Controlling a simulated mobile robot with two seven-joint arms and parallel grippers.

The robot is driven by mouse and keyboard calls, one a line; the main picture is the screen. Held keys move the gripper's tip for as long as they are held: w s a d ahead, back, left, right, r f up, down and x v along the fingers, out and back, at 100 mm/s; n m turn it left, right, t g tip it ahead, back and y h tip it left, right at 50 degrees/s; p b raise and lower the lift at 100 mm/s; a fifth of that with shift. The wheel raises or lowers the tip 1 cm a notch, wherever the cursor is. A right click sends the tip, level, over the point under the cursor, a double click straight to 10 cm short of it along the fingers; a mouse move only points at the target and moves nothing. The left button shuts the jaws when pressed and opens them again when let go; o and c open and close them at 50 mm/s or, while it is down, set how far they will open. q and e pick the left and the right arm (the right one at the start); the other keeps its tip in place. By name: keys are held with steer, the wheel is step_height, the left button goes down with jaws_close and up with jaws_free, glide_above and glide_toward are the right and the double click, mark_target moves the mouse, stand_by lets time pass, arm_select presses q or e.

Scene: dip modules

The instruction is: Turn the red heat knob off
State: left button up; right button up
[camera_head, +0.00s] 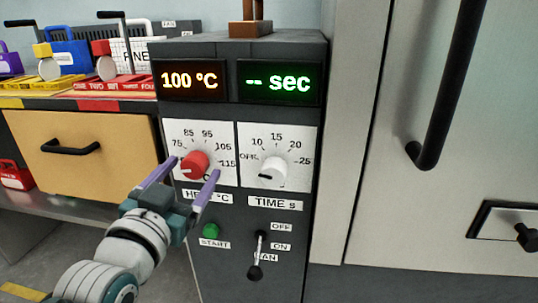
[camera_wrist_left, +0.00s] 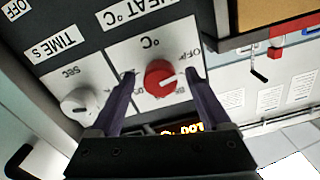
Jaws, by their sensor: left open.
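The red heat knob (camera_head: 195,166) is on a white dial plate on the front of a dark control box, above the HEAT °C label (camera_head: 207,197). The display (camera_head: 191,81) above it reads 100 °C. In the wrist view the red knob (camera_wrist_left: 160,78) has a white pointer line. My left gripper (camera_head: 194,168) is open, with one purple finger on each side of the knob. In the wrist view its fingers (camera_wrist_left: 161,82) also flank the knob, with gaps visible. I cannot tell how deep the fingertips reach. My right gripper is not in view.
A white time knob (camera_head: 272,170) sits right of the heat knob, under a display (camera_head: 279,83) showing "-- sec". Below are a green START button (camera_head: 210,230) and a metal toggle switch (camera_head: 258,252). A yellow drawer (camera_head: 88,150) stands left; a large door handle (camera_head: 447,85) is right.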

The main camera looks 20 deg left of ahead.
arm_select(q)
steer(key=shift+s, duration=0.1)
steer(key=p+v, duration=0.2)
steer(key=v, duration=0.7)
steer(key=shift+s, duration=0.4)
